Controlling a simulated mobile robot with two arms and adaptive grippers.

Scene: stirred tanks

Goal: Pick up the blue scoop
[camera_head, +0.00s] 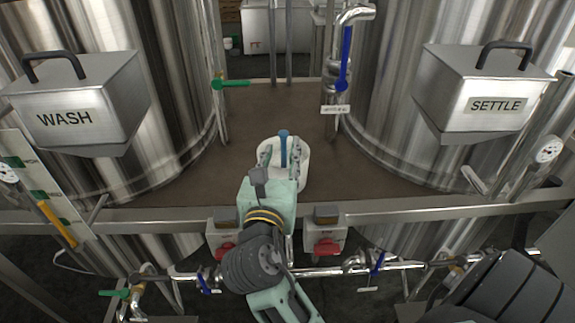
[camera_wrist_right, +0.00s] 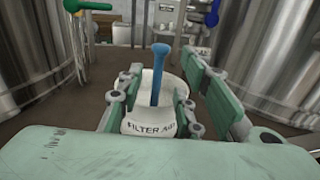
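The blue scoop (camera_head: 283,148) stands upright in a white tub (camera_head: 295,178) on the brown platform between the two tanks, handle up. Its lower part is hidden inside the tub. In the right wrist view, the scoop's blue handle (camera_wrist_right: 158,78) rises in front of the camera, and the tub (camera_wrist_right: 148,126) has lettering starting "FILTER". My right gripper (camera_head: 283,152) is at the tub, with one finger on each side of the handle. In the wrist view my right gripper (camera_wrist_right: 160,88) is open, with gaps between handle and fingers. My left gripper is not in view.
Steel tanks stand left and right, with boxes labelled WASH (camera_head: 75,105) and SETTLE (camera_head: 485,95). A pipe with a blue valve handle (camera_head: 345,60) rises behind right of the tub. A steel rail (camera_head: 400,212) runs along the platform's front. The platform behind the tub is clear.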

